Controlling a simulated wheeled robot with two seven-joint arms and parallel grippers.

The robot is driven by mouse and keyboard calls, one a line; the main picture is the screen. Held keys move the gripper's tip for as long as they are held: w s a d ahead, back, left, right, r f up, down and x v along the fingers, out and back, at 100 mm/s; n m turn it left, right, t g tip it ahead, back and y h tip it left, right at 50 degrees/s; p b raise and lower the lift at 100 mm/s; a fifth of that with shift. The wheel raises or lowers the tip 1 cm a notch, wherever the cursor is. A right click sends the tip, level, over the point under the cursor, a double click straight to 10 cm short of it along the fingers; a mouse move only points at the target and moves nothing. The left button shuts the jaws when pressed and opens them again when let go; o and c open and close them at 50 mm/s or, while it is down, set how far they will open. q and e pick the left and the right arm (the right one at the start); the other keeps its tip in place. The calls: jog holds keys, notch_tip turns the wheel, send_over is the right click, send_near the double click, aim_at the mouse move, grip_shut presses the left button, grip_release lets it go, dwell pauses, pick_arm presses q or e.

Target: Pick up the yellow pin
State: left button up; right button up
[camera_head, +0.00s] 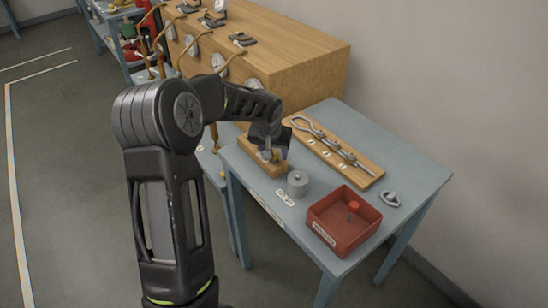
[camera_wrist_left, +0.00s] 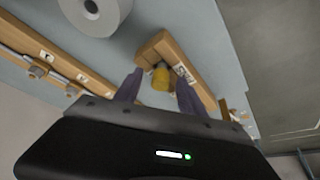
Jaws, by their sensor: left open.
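The yellow pin (camera_wrist_left: 161,78) shows between the two fingers of my left gripper (camera_wrist_left: 155,88) in the left wrist view. It stands at a small wooden block (camera_wrist_left: 153,50) with a white label. In the head view the pin (camera_head: 275,154) is a small yellow spot, partly hidden by my left gripper (camera_head: 271,155). The gripper is open, with one finger on each side of the pin; I cannot tell whether either finger touches it. My right gripper is not in view.
On the blue-grey table (camera_head: 415,178) stand a grey metal cylinder (camera_head: 298,184), a red bin (camera_head: 325,226) with a red-topped item inside, a wooden board (camera_head: 345,165) with metal hardware, and a metal ring piece (camera_head: 391,199). A wooden cabinet (camera_head: 310,75) stands behind.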

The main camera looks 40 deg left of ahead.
pick_arm(q)
jog(key=shift+c, duration=0.6)
grip_shut()
dwell(0.3)
